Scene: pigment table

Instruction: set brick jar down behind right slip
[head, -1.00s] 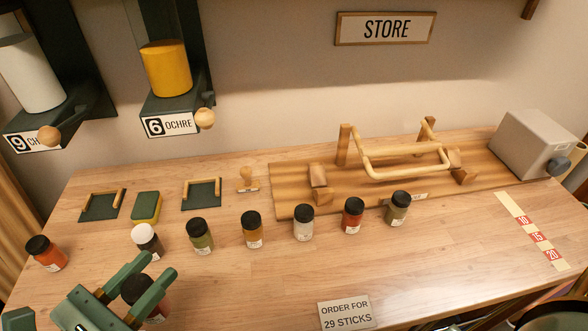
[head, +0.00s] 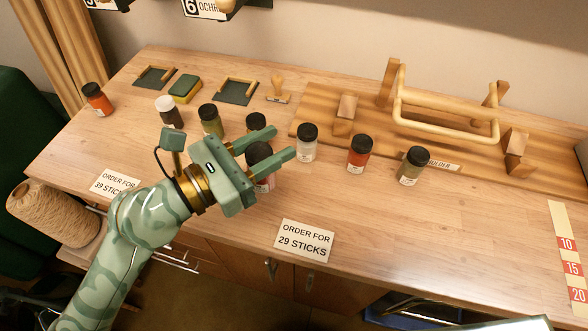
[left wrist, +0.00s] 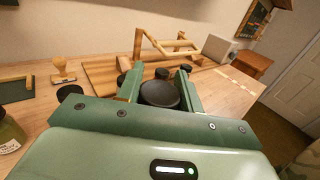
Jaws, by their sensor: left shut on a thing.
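My left gripper (head: 281,147) is shut on a jar with a black lid (head: 259,152) and a dull reddish body (head: 264,184), which I take for the brick jar. The fingers hide part of its side. In the left wrist view the lid (left wrist: 159,94) sits between the fingers (left wrist: 159,84). The right slip (head: 304,241), reading "ORDER FOR 29 STICKS", lies near the front edge. The held jar is behind it and a little to its left. I cannot tell whether the jar's base touches the table. My right gripper is not in view.
A white jar (head: 307,142), a red jar (head: 359,153) and an olive jar (head: 412,167) stand to the right. An ochre jar (head: 256,122) is close behind the held one. The left slip (head: 115,183) lies at left. Table right of the right slip is clear.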

